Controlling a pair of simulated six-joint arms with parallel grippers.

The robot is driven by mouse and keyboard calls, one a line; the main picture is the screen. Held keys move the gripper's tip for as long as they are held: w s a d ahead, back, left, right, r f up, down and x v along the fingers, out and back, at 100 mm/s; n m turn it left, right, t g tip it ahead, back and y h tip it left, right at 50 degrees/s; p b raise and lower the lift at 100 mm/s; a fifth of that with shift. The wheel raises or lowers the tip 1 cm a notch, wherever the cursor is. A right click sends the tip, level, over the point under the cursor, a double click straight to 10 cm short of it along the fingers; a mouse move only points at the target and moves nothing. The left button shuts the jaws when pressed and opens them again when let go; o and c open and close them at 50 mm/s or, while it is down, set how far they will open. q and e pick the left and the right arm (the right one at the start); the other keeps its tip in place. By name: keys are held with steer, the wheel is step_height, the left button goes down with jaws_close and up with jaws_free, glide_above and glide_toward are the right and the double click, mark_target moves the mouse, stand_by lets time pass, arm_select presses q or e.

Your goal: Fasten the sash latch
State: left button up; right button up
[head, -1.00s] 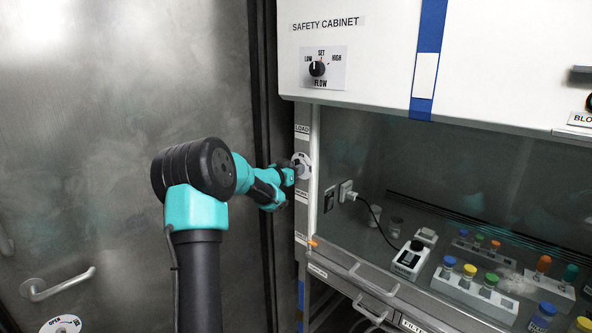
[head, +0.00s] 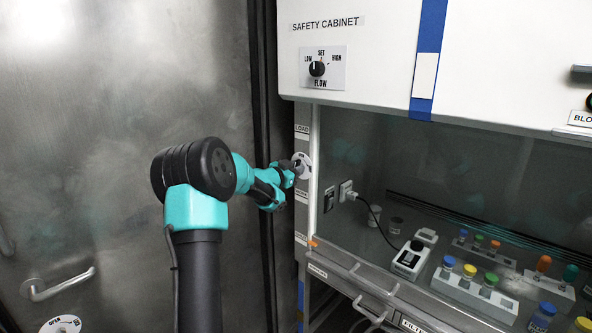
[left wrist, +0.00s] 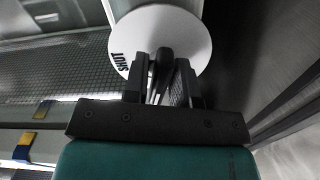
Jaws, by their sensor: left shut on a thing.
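The sash latch (left wrist: 165,62) is a dark lever on a round white plate (left wrist: 190,45) marked SHUT. In the head view the white plate (head: 302,160) sits on the left post of the safety cabinet. My left gripper (left wrist: 163,75) is shut on the lever, with a finger on each side of it. In the head view my left gripper (head: 296,170) reaches the plate from the left and covers part of it. The lever's exact angle is hard to tell. My right gripper is not in view.
The cabinet's work surface holds a rack with colored caps (head: 475,287) and a small device (head: 410,260) with a cord to a wall socket (head: 347,192). A flow knob (head: 317,68) is above. A metal door with a handle (head: 58,284) fills the left.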

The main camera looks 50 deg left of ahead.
arm_select(q)
steer(key=m, duration=1.1)
steer(key=shift+m, duration=2)
steer(key=o, duration=0.7)
steer(key=shift+o, duration=0.2)
steer(key=s+d, duration=0.1)
steer(key=s, duration=1.6)
steer(key=shift+s+d, duration=0.2)
steer(key=shift+d, duration=0.05)
